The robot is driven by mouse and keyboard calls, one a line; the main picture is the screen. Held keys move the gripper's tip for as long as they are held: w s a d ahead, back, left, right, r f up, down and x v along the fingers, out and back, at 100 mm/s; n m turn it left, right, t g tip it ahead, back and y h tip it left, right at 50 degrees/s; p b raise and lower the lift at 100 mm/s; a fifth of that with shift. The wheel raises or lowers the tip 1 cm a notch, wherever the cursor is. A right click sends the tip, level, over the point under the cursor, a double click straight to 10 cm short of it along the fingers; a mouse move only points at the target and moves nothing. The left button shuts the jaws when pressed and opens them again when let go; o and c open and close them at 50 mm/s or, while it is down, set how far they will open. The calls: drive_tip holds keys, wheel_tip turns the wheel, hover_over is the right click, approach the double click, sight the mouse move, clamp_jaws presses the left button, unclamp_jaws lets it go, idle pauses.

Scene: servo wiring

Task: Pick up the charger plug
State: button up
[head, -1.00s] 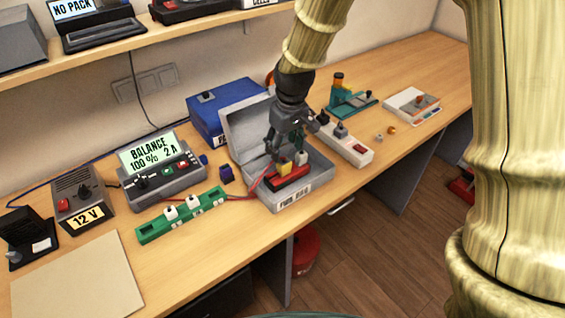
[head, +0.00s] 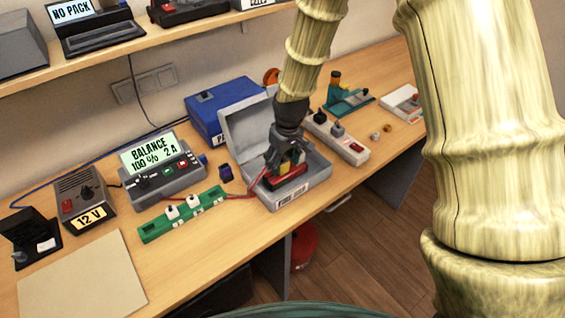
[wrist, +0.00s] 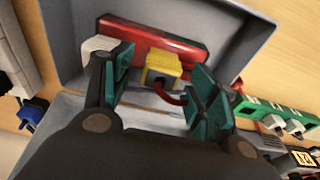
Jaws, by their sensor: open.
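A yellow plug (wrist: 162,68) with a red lead, which I take to be the charger plug, sits against a red battery pack (wrist: 155,45) in the open grey metal box (head: 292,196). In the head view the yellow plug (head: 285,169) is partly hidden by my gripper (head: 282,166). In the wrist view my gripper (wrist: 160,88) is open, its teal fingers on either side of the yellow plug, with gaps showing. A white connector (wrist: 101,44) sits beside it, partly behind the left finger. I cannot tell whether the plug is seated in the pack.
The box lid (head: 246,122) stands open behind my gripper. A green strip (head: 183,215) with white connectors lies left of the box, and the charger (head: 162,170) reads BALANCE. A small dark blue plug (head: 226,173) stands between. A white power strip (head: 340,142) lies right of the box.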

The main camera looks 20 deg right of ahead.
drive_tip(key=shift+w+f, duration=0.1)
drive_tip(key=shift+f, duration=0.4)
drive_tip(key=c, duration=1.1)
drive_tip(key=shift+r, duration=0.15)
drive_tip(key=shift+r+b, duration=0.55)
drive_tip(key=shift+r, duration=0.3)
drive_tip(key=shift+s+a+r+b, duration=0.15)
drive_tip(key=shift+s+r+b, duration=0.1)
drive_tip(key=shift+r+b, duration=0.4)
drive_tip(key=s+a+r+b, duration=0.1)
drive_tip(key=s+a+b, duration=0.2)
drive_tip(key=s, duration=1.1)
drive_tip(key=a, duration=0.3)
drive_tip(key=shift+a+r+b, duration=0.2)
drive_tip(key=shift+r+b, duration=0.2)
